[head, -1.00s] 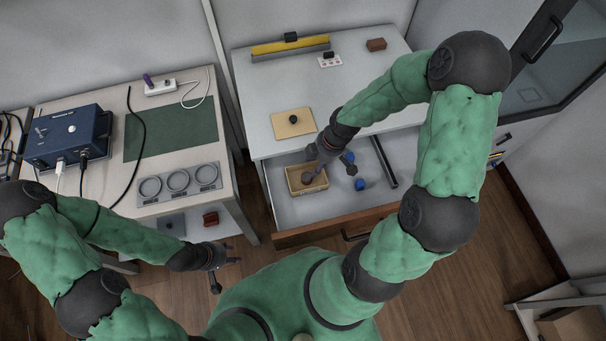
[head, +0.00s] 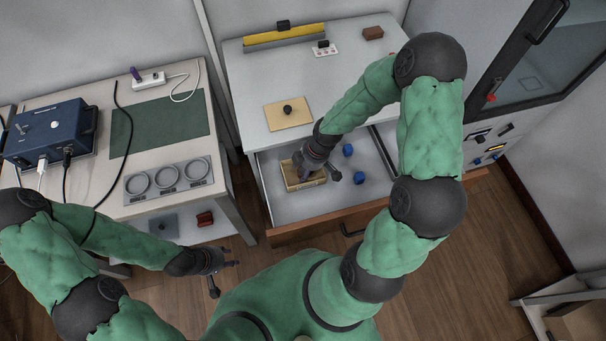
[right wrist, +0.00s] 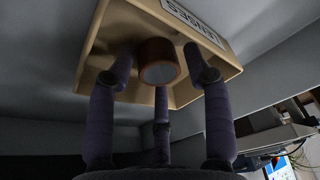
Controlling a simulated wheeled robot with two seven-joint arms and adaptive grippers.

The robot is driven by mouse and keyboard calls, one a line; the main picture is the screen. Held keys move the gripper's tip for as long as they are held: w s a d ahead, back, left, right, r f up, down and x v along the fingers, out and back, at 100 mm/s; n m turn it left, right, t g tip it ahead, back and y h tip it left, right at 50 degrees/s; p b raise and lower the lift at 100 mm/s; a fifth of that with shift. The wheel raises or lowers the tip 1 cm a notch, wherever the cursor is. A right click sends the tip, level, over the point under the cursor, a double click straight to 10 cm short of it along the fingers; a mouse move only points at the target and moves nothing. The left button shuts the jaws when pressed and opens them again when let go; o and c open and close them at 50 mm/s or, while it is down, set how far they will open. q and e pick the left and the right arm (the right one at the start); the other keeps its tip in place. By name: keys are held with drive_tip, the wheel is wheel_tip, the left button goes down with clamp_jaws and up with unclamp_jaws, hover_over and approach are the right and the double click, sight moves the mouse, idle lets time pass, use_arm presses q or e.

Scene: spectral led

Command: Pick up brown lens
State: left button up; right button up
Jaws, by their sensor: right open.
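The brown lens (right wrist: 159,62) is a short round piece with a brown rim and a pale face. It lies in a tan tray labelled LENSES (right wrist: 98,61), seen in the right wrist view. The tray (head: 290,186) sits in the open drawer in the head view, where my right gripper covers the lens. My right gripper (head: 316,172) is over the tray. Its open fingers (right wrist: 160,75) stand around the lens in the right wrist view; I cannot tell whether they touch it. My left gripper (head: 226,275) hangs empty with its fingers apart, left of my base.
The open drawer (head: 275,215) also holds two blue pieces (head: 348,150) right of the tray. A tan board with a black knob (head: 287,113) lies on the worktop above. The left table carries a blue box (head: 50,137) and a holder with three rings (head: 168,180).

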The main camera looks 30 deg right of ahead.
drive_tip(key=c, duration=0.7)
